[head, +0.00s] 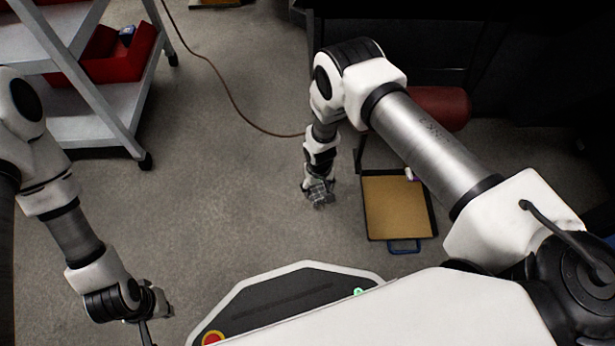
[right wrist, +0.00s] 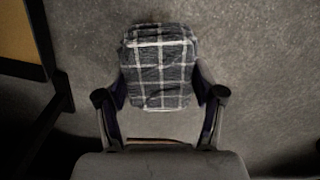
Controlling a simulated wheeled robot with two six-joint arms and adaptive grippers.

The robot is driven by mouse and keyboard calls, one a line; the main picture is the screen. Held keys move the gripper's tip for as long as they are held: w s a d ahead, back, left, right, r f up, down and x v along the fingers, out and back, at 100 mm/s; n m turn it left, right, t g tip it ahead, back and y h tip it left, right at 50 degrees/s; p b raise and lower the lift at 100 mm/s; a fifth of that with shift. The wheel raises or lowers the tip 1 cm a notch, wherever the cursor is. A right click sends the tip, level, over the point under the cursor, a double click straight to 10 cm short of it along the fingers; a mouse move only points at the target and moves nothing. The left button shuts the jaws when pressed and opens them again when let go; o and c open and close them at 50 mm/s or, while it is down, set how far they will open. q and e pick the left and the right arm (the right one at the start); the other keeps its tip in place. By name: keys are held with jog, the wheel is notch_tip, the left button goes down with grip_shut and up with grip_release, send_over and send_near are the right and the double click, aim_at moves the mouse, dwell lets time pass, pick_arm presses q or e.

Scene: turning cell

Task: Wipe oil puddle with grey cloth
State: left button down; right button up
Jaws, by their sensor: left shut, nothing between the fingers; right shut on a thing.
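The grey cloth (right wrist: 160,68) is a folded dark grey checked piece with white lines, seen in the right wrist view. My right gripper (right wrist: 160,95) is shut on it, with one finger at each side. In the head view the right gripper (head: 318,198) points down over the floor, left of the tray, with a little of the cloth showing below it. I cannot tell whether the cloth touches the floor. My left gripper (head: 148,332) is shut and empty at the lower left. No oil puddle can be made out in either view.
A tray with a tan base and dark rim (head: 401,240) lies on the floor right of the right gripper. A grey shelf cart (head: 105,125) with a red bin (head: 115,62) stands at the upper left. A brown cable (head: 225,90) crosses the floor. The middle floor is clear.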

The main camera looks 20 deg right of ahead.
aim_at(318, 187)
jog(key=shift+r+p, duration=1.05)
jog(key=shift+r, duration=0.5)
